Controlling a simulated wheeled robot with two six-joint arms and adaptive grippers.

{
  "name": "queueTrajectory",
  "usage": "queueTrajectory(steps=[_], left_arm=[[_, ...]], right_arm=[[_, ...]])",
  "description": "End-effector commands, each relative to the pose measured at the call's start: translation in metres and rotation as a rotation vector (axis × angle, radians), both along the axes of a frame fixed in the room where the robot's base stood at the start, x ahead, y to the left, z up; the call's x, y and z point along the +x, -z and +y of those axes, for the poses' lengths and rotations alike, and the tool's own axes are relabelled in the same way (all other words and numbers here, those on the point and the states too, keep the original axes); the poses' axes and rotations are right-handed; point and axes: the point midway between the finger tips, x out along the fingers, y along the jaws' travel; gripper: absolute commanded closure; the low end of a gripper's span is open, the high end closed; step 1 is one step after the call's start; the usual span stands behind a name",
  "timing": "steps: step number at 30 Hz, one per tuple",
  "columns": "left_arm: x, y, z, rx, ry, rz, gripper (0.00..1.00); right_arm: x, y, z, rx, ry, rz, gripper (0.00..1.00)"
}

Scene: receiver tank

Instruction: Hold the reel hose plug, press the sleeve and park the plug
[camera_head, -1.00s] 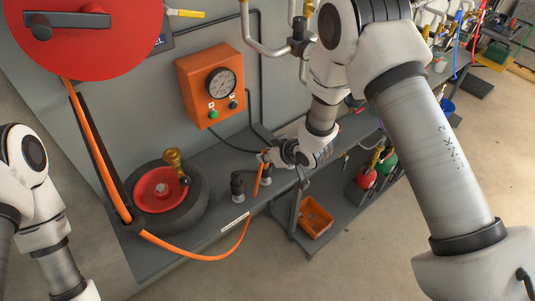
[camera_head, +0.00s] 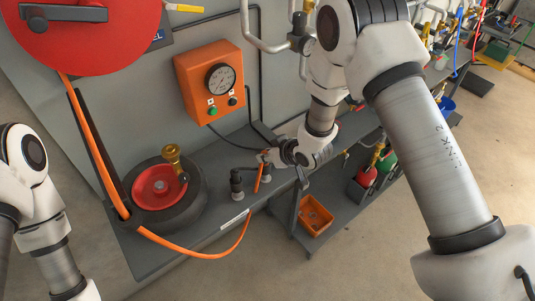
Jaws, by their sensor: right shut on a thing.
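My right gripper (camera_head: 268,157) is shut on the end of the orange reel hose (camera_head: 190,252), just above the grey bench. The plug itself is too small and covered to make out. The hose runs down from the red reel (camera_head: 80,38), loops past the bench's front edge and rises to the gripper. Two short dark upright fittings (camera_head: 237,184) stand on the bench close to the gripper; the right one is partly hidden. I cannot tell which part is the sleeve. My left arm shows at the left edge, but its gripper is out of view.
A black wheel with a red hub (camera_head: 158,188) and a brass fitting (camera_head: 172,155) sit on the bench at left. An orange gauge box (camera_head: 209,82) is on the wall behind. An orange tray (camera_head: 316,216) lies on the lower shelf. The floor in front is clear.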

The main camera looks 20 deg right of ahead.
Motion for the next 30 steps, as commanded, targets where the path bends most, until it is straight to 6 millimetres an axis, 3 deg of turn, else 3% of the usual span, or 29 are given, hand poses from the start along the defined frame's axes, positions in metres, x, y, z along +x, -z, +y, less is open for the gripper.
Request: queueTrajectory(steps=[7,8,10,22,30], left_arm=[[0.000,0.000,0.000,0.000,0.000,0.000,1.00],[0.000,0.000,0.000,0.000,0.000,0.000,1.00],[0.000,0.000,0.000,0.000,0.000,0.000,1.00],[0.000,0.000,0.000,0.000,0.000,0.000,1.00],[0.000,0.000,0.000,0.000,0.000,0.000,1.00]], right_arm=[[0.000,0.001,0.000,0.000,0.000,-0.001,1.00],[0.000,0.001,0.000,0.000,0.000,-0.001,0.73],[0.000,0.001,0.000,0.000,0.000,-0.001,0.48],[-0.005,-0.005,-0.003,0.000,0.002,0.001,0.47],[-0.045,-0.049,-0.021,0.003,0.004,-0.002,0.47]])
